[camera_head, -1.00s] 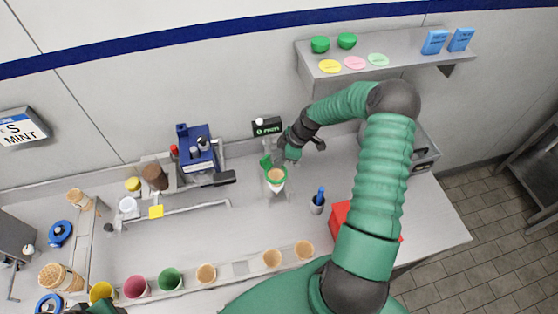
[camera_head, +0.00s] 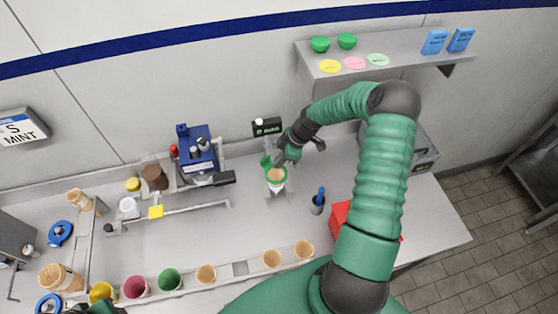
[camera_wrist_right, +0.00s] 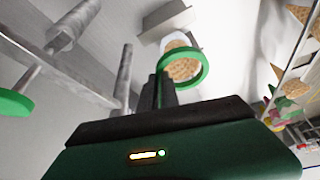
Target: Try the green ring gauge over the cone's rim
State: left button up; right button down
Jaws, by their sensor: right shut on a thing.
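My right gripper (camera_head: 284,160) is shut on the green ring gauge (camera_head: 265,175), which also shows in the wrist view (camera_wrist_right: 204,70). The ring looks to be around the rim of the waffle cone (camera_head: 276,174). In the wrist view the cone's waffle surface (camera_wrist_right: 182,69) shows inside the ring; whether the ring touches it all round I cannot tell. The cone is upright in a pale holder. A second green ring (camera_wrist_right: 14,104) shows at the left of the wrist view. Of my left arm, only a dark part shows at the bottom left edge; its jaws cannot be made out.
A small black display (camera_head: 266,127) stands behind the cone. A blue machine (camera_head: 197,150) is to the left, a dark cup with a blue pen (camera_head: 318,202) to the right. Several cones and coloured cups line the front edge.

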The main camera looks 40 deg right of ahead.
jog(key=shift+f, duration=0.35)
dwell(0.4)
jog(key=c, duration=1.5)
grip_release()
jog(key=b+v, duration=0.4)
jog(key=v, duration=1.2)
jog(key=shift+d+r, duration=0.25)
jog(key=shift+r, duration=0.1)
